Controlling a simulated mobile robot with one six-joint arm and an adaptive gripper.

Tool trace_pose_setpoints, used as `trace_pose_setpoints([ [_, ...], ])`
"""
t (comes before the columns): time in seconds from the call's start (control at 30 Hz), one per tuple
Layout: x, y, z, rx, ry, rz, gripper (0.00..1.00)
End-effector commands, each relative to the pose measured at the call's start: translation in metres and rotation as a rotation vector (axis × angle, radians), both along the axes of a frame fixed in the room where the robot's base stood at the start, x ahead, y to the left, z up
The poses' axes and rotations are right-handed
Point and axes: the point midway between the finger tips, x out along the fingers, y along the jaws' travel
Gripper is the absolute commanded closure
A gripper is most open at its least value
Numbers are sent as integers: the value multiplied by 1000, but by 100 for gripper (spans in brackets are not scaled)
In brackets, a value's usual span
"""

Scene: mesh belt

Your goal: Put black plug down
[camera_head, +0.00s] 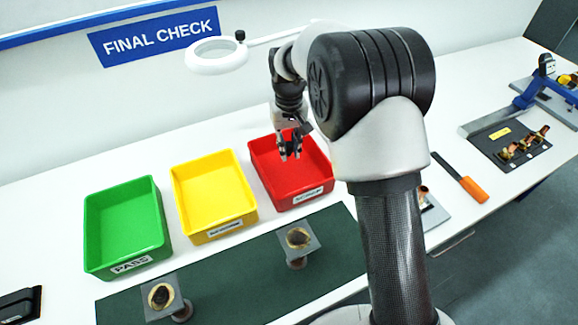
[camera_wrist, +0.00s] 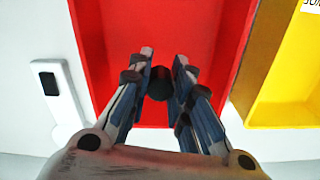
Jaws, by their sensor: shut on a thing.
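My gripper (camera_head: 290,149) is over the red bin (camera_head: 263,149) in the head view, with its fingers pointing down. The wrist view shows the black plug (camera_wrist: 160,84) as a small dark round piece between the two fingertips (camera_wrist: 166,72). My gripper is shut on it. The red bin (camera_wrist: 118,25) lies below the fingers in the wrist view, and its visible floor is bare. In the head view the plug cannot be told apart from the dark fingers.
A yellow bin (camera_head: 246,203) and a green bin (camera_head: 97,266) marked PASS stand left of the red bin, both empty. Two grey stands (camera_head: 313,246) (camera_head: 178,299) with brass-rimmed parts are at the green mat (camera_head: 240,297) in front. A magnifier (camera_head: 216,66) hangs behind the bins.

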Motion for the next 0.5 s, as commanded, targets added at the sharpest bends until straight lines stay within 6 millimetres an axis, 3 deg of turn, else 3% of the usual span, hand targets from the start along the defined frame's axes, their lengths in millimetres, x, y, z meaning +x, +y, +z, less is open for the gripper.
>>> trace_pose_setpoints([
  [0.27,0,0,-22,0,0,0,99],
  [0.5,0,0,-64,0,1,0,99],
])
